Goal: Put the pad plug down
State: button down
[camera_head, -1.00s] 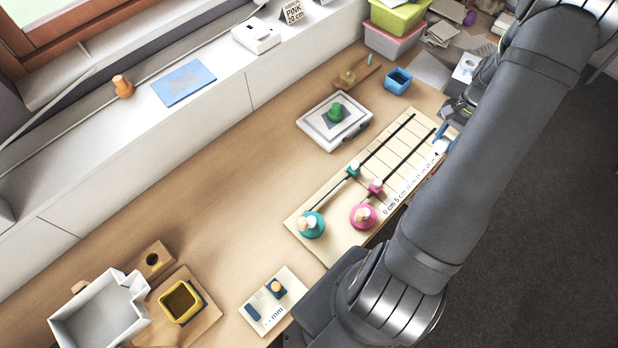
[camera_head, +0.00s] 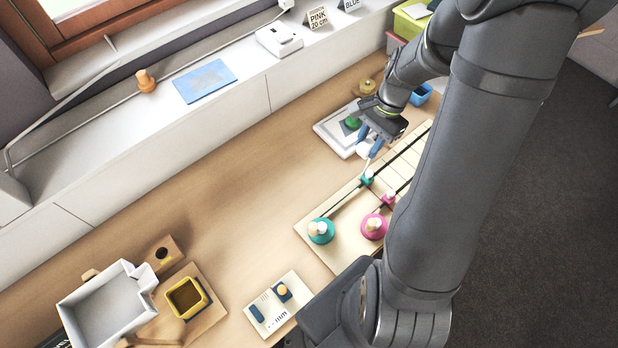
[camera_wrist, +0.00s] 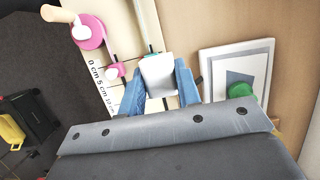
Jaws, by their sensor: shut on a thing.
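The pad plug, as I take it, is the small white block (camera_wrist: 158,75) between my gripper's blue fingers. My gripper (camera_head: 369,152) is shut on it, and the block also shows pale at the fingertips in the head view. It hangs near the far end of the ruled board (camera_head: 335,246), beside the white framed tray (camera_head: 335,127). In the wrist view the tray (camera_wrist: 218,67) is right of the fingers, with a green knob (camera_wrist: 241,90) on its grey patch. I cannot tell whether the block touches the surface below.
The ruled board carries a teal knob (camera_head: 320,231), a pink knob (camera_head: 373,226) and small sliders on dark tracks. A blue cup (camera_head: 421,94) stands beyond the tray. A white box (camera_head: 100,305) and a yellow-rimmed cup (camera_head: 187,297) stand at lower left. The table's middle is clear.

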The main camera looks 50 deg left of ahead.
jog(key=s+a+f, duration=0.2)
jog(key=a, duration=0.1)
jog(key=s+a+f, duration=0.2)
jog(key=a, duration=0.1)
jog(key=s+a+f, duration=0.1)
jog(key=a+f, duration=0.2)
jog(key=shift+s+a, duration=0.4)
jog(key=shift+f, duration=1.95)
jog(key=shift+f, duration=0.1)
jog(key=c, duration=1.1)
grip_release()
jog(key=shift+o, duration=0.2)
jog(key=v, duration=1.2)
